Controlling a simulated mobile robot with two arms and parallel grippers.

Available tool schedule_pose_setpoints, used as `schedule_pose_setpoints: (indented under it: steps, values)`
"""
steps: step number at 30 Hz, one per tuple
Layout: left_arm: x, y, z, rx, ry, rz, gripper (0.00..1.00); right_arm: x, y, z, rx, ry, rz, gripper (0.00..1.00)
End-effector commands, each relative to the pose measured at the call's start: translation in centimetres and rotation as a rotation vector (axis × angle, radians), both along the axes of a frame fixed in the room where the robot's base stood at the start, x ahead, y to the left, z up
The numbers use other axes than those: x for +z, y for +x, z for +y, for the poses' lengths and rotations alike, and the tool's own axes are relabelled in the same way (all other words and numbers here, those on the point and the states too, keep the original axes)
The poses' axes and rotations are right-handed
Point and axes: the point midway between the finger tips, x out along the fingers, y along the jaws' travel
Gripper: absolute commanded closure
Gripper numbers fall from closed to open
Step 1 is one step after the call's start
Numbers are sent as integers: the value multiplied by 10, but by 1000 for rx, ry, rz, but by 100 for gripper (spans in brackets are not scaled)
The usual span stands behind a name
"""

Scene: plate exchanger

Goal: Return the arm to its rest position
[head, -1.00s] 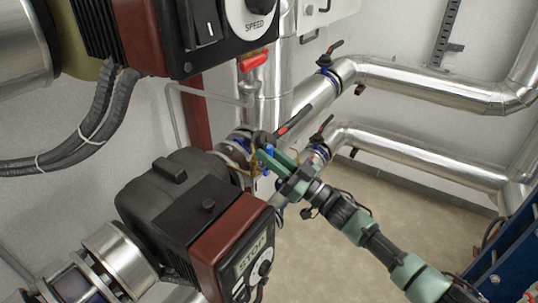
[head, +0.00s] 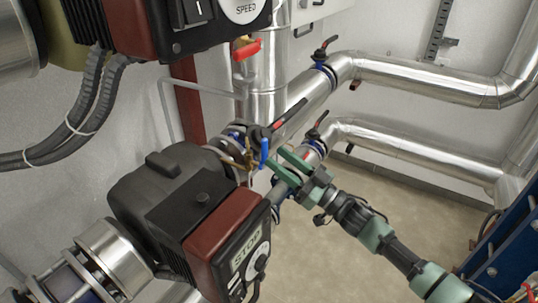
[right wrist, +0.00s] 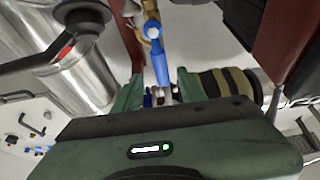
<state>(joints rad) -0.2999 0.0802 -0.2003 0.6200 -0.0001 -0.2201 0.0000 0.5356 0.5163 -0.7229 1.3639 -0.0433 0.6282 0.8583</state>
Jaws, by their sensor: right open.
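My right gripper (head: 283,167) is green and open, with nothing between its fingers; its arm comes in from the lower right of the head view. Its fingertips are just right of and below a small valve with a blue handle (head: 265,151). In the right wrist view, the open fingers (right wrist: 160,94) show at either side of the lower end of the blue handle (right wrist: 159,62), which hangs from a brass fitting (right wrist: 152,30). The handle appears to be beyond the fingers; exact clearance is hard to tell. My left gripper is not in view.
A pump with a red-brown STOP box (head: 226,226) is close left of the gripper. Silver pipes (head: 420,80) with black-handled valves run behind it. A red valve handle (head: 246,50) is above. A blue frame (head: 505,250) stands at right. Floor (head: 340,235) shows between.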

Motion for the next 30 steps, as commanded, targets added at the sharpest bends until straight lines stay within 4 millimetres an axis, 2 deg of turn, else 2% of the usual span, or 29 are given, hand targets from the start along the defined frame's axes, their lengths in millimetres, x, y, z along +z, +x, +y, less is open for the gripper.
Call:
schedule_pose_setpoints:
  steps: [1,6,19,22,23,26,29,30]
  values:
    - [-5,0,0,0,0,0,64,-6,-5,-6,0,-1,1,59]
    - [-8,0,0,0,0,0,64,-10,-13,-18,1,0,0,59]
    - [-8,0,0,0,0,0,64,-10,-14,-19,1,1,0,59]
    - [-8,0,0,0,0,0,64,-16,-12,-21,-12,-2,9,59]
    - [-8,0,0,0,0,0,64,-21,-10,-22,-25,-6,18,59]
    - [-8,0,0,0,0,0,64,-58,0,-33,-105,-30,76,59]
    - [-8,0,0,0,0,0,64,-120,9,-53,-229,-82,174,59]
    - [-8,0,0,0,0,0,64,-150,9,-62,-281,-110,222,59]
